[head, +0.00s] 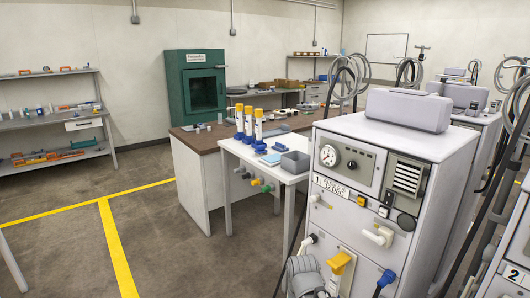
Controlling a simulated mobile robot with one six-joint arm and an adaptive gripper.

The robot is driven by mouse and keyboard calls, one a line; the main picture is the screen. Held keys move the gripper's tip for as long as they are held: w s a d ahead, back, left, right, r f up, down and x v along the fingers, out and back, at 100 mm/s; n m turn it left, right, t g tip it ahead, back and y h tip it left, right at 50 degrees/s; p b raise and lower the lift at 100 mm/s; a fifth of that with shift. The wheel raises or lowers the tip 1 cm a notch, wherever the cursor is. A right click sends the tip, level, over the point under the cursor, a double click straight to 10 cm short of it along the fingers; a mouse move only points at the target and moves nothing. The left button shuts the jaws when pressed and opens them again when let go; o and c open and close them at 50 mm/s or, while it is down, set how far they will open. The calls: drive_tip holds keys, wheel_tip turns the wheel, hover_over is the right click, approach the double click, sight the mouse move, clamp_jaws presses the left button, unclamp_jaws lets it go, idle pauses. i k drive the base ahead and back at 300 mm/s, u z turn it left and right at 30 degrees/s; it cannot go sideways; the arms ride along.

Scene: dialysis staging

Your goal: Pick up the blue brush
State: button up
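No item can be made out for certain as the blue brush. A small flat blue item (271,159) lies on the white table (268,173) beside a grey bin; it is too small to tell whether it is a brush. Another blue piece (259,146) is just behind it, at the foot of the upright bottles. My gripper is not in view.
Several white bottles with yellow tops (258,125) stand on the white table, left of the grey open bin (295,162). A large white machine (390,190) blocks the right foreground. Shelves (55,125) stand at far left. The floor with yellow lines (115,245) is clear.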

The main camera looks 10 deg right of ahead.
sight(261, 151)
drive_tip(key=u, duration=0.05)
drive_tip(key=i, duration=1)
drive_tip(key=z, duration=0.05)
